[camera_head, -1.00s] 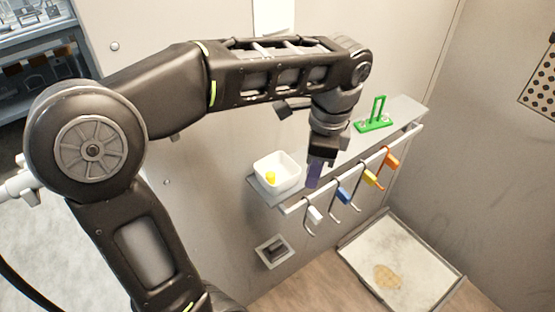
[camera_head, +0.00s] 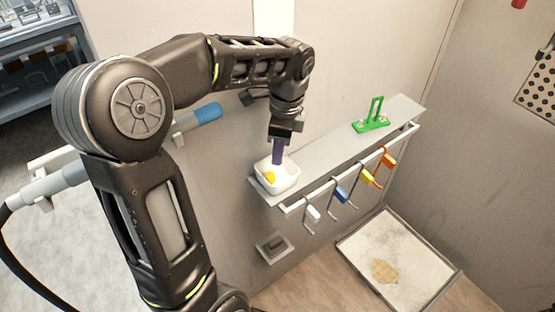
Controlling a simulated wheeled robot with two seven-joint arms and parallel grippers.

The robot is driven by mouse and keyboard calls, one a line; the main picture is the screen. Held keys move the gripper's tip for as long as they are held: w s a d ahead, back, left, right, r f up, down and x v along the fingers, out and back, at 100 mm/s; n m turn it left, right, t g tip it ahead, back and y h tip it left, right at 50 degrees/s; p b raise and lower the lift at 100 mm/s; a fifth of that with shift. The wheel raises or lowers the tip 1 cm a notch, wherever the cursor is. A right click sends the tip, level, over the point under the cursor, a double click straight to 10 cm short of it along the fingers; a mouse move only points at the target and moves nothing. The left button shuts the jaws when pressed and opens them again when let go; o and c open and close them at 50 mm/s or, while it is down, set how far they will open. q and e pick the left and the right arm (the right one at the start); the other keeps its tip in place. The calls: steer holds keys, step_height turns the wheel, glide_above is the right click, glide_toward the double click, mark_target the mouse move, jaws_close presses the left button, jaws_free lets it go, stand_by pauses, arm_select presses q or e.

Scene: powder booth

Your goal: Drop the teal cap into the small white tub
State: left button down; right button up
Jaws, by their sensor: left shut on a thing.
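The small white tub (camera_head: 291,180) stands at the left end of the wall shelf, with a yellow thing (camera_head: 270,178) inside. My left gripper (camera_head: 278,153) points down right over the tub, its lower end overlapping the tub's far rim in the picture. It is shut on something. A slim dark purple part shows at its lower end; I cannot tell whether this is the fingers or the held thing. I see no teal cap anywhere; if it is in the jaws, it is hidden. My right gripper is not in view.
The grey shelf (camera_head: 333,150) carries a green stand (camera_head: 372,124) on its right. Its front rail holds hooks with white, blue, yellow and orange tags. A wall switch (camera_head: 274,246) is below the tub. A blue-ended tool (camera_head: 208,113) hangs behind my left arm.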

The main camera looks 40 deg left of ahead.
mark_target(278, 180)
arm_select(q)
step_height(278, 180, down, 2)
steer(key=shift+s+f+p, duration=0.1)
steer(key=shift+f+p, duration=0.15)
steer(key=shift+p, duration=0.05)
steer(key=shift+a+f+p, duration=0.2)
steer(key=shift+f+p, duration=0.2)
steer(key=shift+f, duration=0.2)
steer(key=shift+f, duration=0.1)
steer(key=shift+f, duration=0.15)
steer(key=c, duration=1.3)
jaws_free()
steer(key=shift+c, duration=0.2)
steer(key=r, duration=0.8)
steer(key=d+r, duration=0.1)
steer(key=r, duration=0.3)
steer(key=shift+w+r, duration=0.2)
steer(key=shift+w, duration=0.2)
